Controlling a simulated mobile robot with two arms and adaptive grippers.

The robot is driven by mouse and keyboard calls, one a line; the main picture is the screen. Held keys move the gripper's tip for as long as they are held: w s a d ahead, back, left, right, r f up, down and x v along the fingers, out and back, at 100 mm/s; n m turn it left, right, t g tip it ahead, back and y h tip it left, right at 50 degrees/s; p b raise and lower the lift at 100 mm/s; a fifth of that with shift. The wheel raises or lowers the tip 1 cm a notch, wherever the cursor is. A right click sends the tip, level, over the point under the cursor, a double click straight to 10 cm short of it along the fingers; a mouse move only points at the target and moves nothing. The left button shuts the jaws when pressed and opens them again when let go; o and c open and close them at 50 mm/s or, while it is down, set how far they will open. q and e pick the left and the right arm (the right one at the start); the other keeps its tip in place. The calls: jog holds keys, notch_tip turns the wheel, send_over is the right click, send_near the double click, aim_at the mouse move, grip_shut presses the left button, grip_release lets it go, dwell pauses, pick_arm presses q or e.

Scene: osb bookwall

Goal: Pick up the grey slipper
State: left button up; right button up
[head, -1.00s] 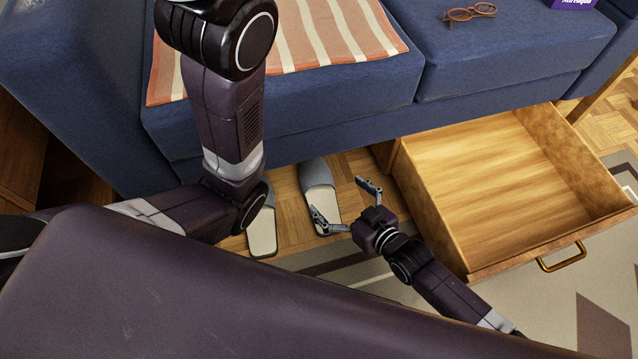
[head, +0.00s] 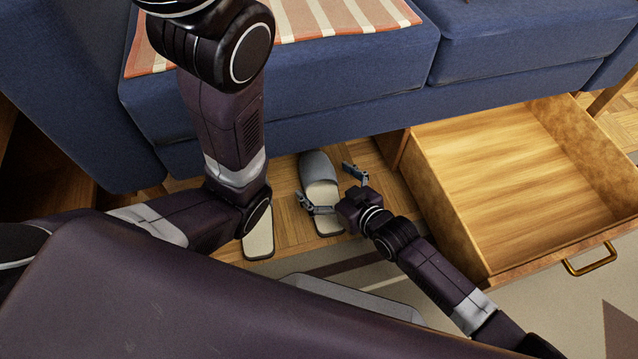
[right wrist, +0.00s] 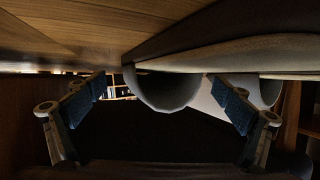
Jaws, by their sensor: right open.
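A grey slipper (head: 316,166) with a pale insole lies on the wood floor in front of the blue sofa, toe toward it. A second slipper (head: 258,238) lies to its left, mostly hidden behind my left arm. My right gripper (head: 322,182) is open and empty, its fingers spread over the near slipper, one on each side of it in the picture. In the right wrist view, the slipper's rounded grey toe (right wrist: 165,92) shows between the two open fingers (right wrist: 158,88); no contact is visible. My left gripper is out of view.
An open, empty wooden drawer (head: 441,208) stands close to the right of my right gripper. The blue sofa (head: 330,112) overhangs behind the slippers, with a striped cloth (head: 345,18) on its seat. A patterned rug (head: 520,295) lies in front.

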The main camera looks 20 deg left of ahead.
jog(key=shift+w+a, duration=0.1)
jog(key=shift+w, duration=0.05)
jog(key=c, duration=1.3)
jog(key=shift+c, duration=0.2)
jog(key=shift+r, duration=0.1)
